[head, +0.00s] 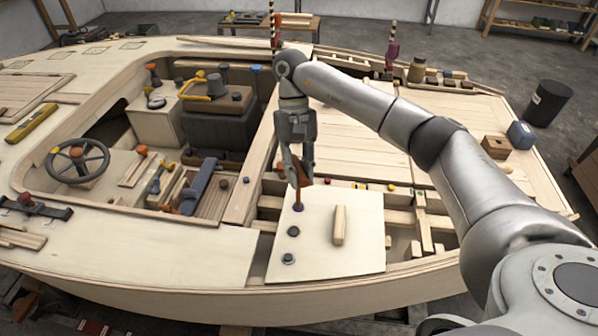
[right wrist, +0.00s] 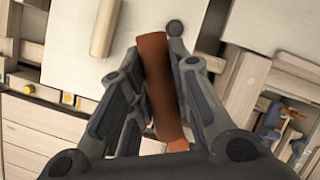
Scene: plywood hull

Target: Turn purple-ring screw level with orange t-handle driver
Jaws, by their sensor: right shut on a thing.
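My right gripper (head: 299,166) is shut on the handle of the orange t-handle driver (head: 299,178). The driver stands about upright, and its shaft points down at the purple-ring screw (head: 298,208) near the top left of the pale plywood panel (head: 355,255). The tip appears to meet the screw, but I cannot tell how it is seated. In the right wrist view the gripper (right wrist: 160,85) has the orange-brown handle (right wrist: 157,70) between its fingers. There the purple-ring screw is not visible. My left gripper is not in view.
Two more dark screws (head: 293,231) (head: 288,258) sit below on the panel. A wooden block (head: 339,225) lies to the right. Open hull framing (head: 425,225) borders the panel on the right. A steering wheel (head: 77,162) and loose tools are at left.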

